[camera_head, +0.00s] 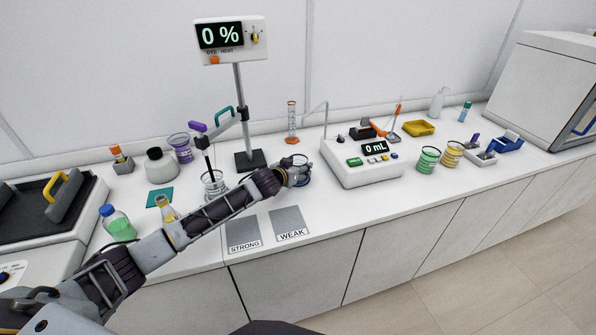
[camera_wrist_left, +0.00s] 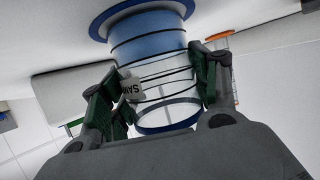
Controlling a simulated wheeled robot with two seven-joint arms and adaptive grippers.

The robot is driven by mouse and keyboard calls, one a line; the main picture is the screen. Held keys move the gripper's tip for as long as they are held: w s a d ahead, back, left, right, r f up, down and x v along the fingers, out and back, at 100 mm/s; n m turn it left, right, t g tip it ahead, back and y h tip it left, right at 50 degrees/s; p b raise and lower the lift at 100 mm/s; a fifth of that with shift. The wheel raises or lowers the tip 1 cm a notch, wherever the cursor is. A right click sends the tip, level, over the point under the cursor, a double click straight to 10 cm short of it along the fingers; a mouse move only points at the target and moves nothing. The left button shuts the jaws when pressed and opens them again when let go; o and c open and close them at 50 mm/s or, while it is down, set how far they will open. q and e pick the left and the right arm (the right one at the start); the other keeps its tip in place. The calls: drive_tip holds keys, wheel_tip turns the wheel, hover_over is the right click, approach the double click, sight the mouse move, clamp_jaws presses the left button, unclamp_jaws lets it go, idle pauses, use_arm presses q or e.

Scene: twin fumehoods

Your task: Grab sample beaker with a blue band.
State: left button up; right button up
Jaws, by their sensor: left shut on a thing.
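The sample beaker with a blue band (camera_wrist_left: 148,48) is a clear cylinder with dark rings, a blue rim and a white label partly reading "SAM". In the left wrist view my left gripper (camera_wrist_left: 160,88) has its green-padded fingers on both sides of the beaker, shut on it. In the head view the left gripper (camera_head: 292,174) is at the middle of the counter, and the beaker (camera_head: 304,180) is mostly hidden behind it. I cannot tell whether the beaker touches the counter. My right gripper is not in view.
A white "0 mL" device (camera_head: 362,162) stands right of the gripper. Grey STRONG (camera_head: 243,233) and WEAK (camera_head: 289,222) plates lie in front. Green (camera_head: 428,160) and yellow (camera_head: 451,154) banded beakers stand farther right.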

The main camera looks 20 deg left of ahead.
use_arm(q)
drive_tip(key=shift+r, duration=0.1)
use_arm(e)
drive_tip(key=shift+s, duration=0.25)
use_arm(q)
drive_tip(key=shift+r, duration=0.5)
wheel_tip(320, 180, up, 9)
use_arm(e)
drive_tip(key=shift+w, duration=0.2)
use_arm(q)
drive_tip(key=shift+f, duration=0.15)
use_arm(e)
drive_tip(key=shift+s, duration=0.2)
